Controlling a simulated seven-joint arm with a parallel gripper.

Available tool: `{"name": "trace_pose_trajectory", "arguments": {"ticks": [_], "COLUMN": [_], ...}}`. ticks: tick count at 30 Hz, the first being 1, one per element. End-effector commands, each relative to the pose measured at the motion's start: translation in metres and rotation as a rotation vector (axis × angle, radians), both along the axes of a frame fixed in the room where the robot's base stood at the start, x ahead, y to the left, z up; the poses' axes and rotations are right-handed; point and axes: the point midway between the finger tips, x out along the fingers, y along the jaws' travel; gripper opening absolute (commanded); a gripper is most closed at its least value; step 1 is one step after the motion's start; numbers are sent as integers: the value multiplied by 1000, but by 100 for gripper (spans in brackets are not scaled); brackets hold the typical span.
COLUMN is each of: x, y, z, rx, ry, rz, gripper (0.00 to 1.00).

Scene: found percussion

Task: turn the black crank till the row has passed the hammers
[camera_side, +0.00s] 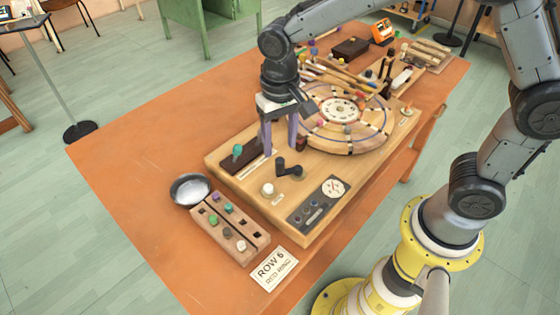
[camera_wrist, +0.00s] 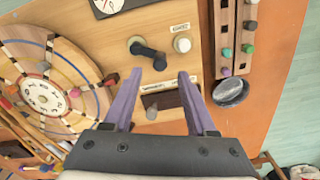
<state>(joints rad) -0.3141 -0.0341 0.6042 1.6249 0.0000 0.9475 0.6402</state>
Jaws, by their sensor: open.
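The black crank (camera_side: 288,171) lies on the top of the wooden box, and it also shows in the wrist view (camera_wrist: 146,51), with its knobbed end toward my gripper. My gripper (camera_side: 281,151) is open and empty above the box, close behind the crank in the side view. In the wrist view its purple fingers (camera_wrist: 160,74) point toward the crank, with the knobbed end just beyond and between the tips. No contact shows. The round wooden wheel (camera_side: 368,137) with coloured rings and small pegs lies beside it, and shows at the left of the wrist view (camera_wrist: 75,65). I cannot clearly tell the hammers apart.
A white knob (camera_side: 268,188), a dark strip with a green knob (camera_side: 237,150) and a dark dial panel (camera_side: 309,212) surround the crank. A peg rack (camera_side: 214,231), a metal bowl (camera_side: 190,189) and a "ROW 6 RED RING" card (camera_side: 274,269) lie in front. The orange table's left side is clear.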

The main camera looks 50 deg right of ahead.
Motion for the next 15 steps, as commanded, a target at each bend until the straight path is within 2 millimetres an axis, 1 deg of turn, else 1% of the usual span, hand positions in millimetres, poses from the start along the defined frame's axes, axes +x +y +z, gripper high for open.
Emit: {"name": "trace_pose_trajectory", "arguments": {"ticks": [1, 6, 9, 15], "x": [-1, -1, 0, 0], "y": [0, 0, 0, 0], "z": [-11, -41, -54, -67], "rx": [-2, -1, -1, 0], "ry": [5, 3, 3, 0], "rz": [0, 1, 1, 1], "gripper": [57, 57, 57, 57]}}
